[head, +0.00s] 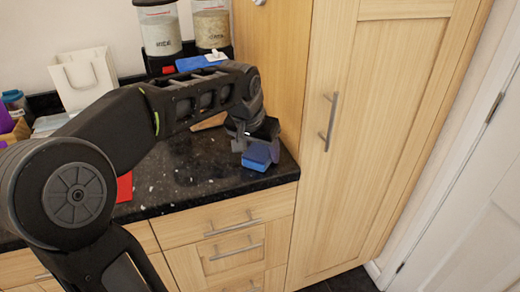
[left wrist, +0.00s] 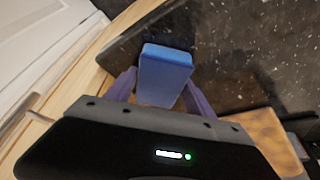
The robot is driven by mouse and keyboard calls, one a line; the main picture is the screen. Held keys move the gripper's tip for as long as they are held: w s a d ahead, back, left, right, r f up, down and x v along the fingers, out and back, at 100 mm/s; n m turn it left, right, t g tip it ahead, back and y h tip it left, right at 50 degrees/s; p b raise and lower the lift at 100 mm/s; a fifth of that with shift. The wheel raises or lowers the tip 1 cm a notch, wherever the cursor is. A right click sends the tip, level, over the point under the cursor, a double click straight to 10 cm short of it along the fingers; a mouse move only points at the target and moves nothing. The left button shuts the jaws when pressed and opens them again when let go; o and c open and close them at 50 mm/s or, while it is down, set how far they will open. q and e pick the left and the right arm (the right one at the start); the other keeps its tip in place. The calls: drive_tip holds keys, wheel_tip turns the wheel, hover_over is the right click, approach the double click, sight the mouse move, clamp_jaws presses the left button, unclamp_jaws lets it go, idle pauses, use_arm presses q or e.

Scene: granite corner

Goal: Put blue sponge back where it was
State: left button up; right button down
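The blue sponge (head: 257,155) is at the front right corner of the dark speckled counter (head: 185,180), near its edge. My left gripper (head: 255,140) is over it, pointing down. In the left wrist view the sponge (left wrist: 165,70) stands between the two fingers of the left gripper (left wrist: 158,82), which press against its sides. Whether the sponge's lower end touches the counter cannot be told. My right gripper is in neither view.
A tall wooden cupboard (head: 370,130) rises just right of the counter corner. Two dispensers (head: 160,30) stand at the back, with a blue item (head: 200,62) before them. A white bag (head: 84,77) and red item (head: 124,187) are left. The front counter middle is clear.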

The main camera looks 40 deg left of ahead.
use_arm(q)
drive_tip(key=shift+o, duration=1.3)
drive_tip(key=shift+r, duration=0.25)
drive_tip(key=p+v, duration=0.1)
drive_tip(key=v, duration=1.1)
